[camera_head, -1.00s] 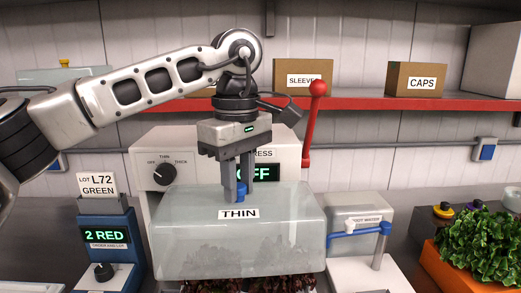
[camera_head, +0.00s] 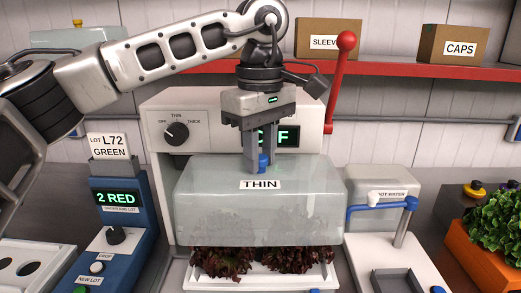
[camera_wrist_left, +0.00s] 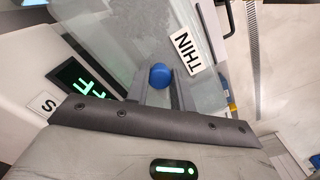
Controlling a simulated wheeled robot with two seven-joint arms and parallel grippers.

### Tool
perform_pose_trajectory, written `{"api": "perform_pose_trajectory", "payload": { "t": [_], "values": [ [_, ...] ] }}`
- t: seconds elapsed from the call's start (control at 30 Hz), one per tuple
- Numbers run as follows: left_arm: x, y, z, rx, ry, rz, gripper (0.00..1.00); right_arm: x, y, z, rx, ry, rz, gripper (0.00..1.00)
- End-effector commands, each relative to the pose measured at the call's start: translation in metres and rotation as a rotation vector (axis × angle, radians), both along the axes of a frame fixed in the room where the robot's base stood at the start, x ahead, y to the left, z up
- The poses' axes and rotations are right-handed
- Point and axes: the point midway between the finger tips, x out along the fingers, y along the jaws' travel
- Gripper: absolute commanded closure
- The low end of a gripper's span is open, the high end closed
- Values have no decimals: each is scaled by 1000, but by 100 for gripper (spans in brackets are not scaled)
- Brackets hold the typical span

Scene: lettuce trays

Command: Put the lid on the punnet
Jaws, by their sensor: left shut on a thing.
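My left gripper (camera_head: 263,165) is shut on the blue knob (camera_head: 262,158) on top of a clear lid (camera_head: 205,205) labelled THIN. The knob also shows between the fingers in the left wrist view (camera_wrist_left: 159,75). The lid hangs level in front of the press machine. Below it, dark red lettuce (camera_head: 225,262) sits in a white punnet or tray (camera_head: 262,282). The lid hides the tops of the leaves, and I cannot tell whether it touches the punnet. My right gripper is not in view.
The press machine (camera_head: 160,112) with a red lever (camera_head: 341,85) stands behind. A blue lot unit (camera_head: 118,245) is at left, a hot-water stand (camera_head: 385,250) at right. An orange crate (camera_head: 478,262) of green lettuce is at far right. A red shelf (camera_head: 400,70) with boxes runs above.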

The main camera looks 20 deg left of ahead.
Motion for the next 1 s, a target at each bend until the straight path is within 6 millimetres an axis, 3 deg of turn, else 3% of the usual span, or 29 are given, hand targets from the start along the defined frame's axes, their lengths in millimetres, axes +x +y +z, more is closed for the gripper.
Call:
{"api": "perform_pose_trajectory", "payload": {
  "t": [1.0],
  "values": [
    [-1, -1, -8, -1, 0, 0, 100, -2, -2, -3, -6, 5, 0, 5]
  ]
}}
